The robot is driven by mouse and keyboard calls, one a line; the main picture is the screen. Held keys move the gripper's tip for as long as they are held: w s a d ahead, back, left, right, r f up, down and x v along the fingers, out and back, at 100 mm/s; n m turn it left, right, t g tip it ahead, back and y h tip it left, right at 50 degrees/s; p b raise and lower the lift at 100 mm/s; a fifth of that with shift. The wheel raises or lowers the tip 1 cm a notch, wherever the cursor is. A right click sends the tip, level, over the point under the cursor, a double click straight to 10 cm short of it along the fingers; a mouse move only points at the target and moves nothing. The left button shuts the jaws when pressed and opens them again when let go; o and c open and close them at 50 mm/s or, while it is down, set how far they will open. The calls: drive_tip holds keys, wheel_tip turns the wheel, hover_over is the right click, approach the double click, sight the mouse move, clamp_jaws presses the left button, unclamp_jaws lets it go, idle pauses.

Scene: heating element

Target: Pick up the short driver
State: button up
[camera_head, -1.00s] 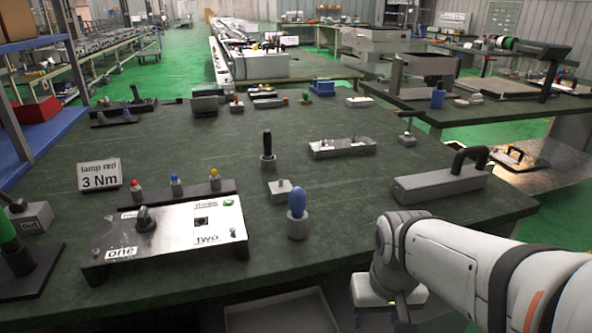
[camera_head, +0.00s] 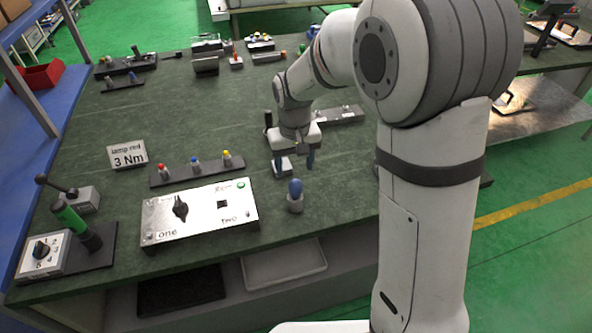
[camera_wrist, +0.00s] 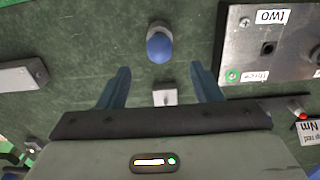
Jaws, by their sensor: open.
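A stubby blue-handled tool (camera_head: 295,188), likely the short driver, stands upright in a round grey holder (camera_head: 295,206) on the green bench. It also shows in the wrist view as a blue knob (camera_wrist: 160,47) near the top centre. My gripper (camera_head: 295,162) is open and empty above the bench, behind the blue handle in the head view. In the wrist view its two blue fingers (camera_wrist: 160,70) are spread, with the handle ahead of their tips and apart from them. A taller black-handled tool (camera_head: 268,119) stands left of my gripper.
A metal panel (camera_head: 210,222) with a knob and socket lies left of the blue handle. A small grey block (camera_wrist: 165,97) sits below and between my fingers. Several coloured-top pieces stand on a dark strip (camera_head: 160,179). Bare bench (camera_head: 335,225) lies to the right.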

sight(295, 180)
drive_tip(key=shift+w+a+f, duration=0.15)
drive_tip(key=shift+a+f, duration=0.1)
drive_tip(key=shift+f, duration=0.05)
drive_tip(key=f, duration=0.2)
drive_tip(key=f+p, duration=0.1)
drive_tip(key=f, duration=0.4)
drive_tip(key=shift+s+d+p, duration=0.2)
drive_tip(key=shift+d+p, duration=0.1)
drive_tip(key=shift+p, duration=0.05)
drive_tip(key=shift+c, duration=0.2)
drive_tip(key=c, duration=1.1)
